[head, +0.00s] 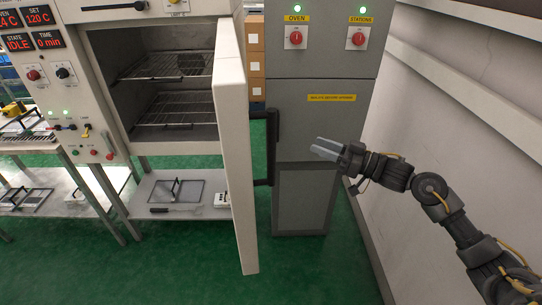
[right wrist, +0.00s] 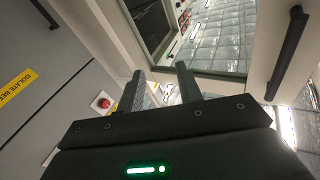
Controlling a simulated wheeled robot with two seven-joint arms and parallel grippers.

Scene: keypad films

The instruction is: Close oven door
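The oven door (head: 238,150) is a thick cream-white panel. It stands wide open, nearly edge-on in the head view, swung out from the oven (head: 110,150). A black bar handle (head: 272,148) is on the door's right face. My right gripper (head: 318,149) is to the right of the handle, apart from it, with its fingers pointing left. In the right wrist view my right gripper (right wrist: 160,80) shows two separated fingers with nothing between them. A dark bar that looks like the handle (right wrist: 290,50) shows at the right there. My left gripper is in neither view.
Inside the oven are wire racks (head: 175,108). A grey cabinet (head: 318,100) with red switches stands behind the handle. A pale wall (head: 430,130) bounds the right side. A low shelf (head: 180,190) holds small items. The green floor (head: 310,270) is clear in front.

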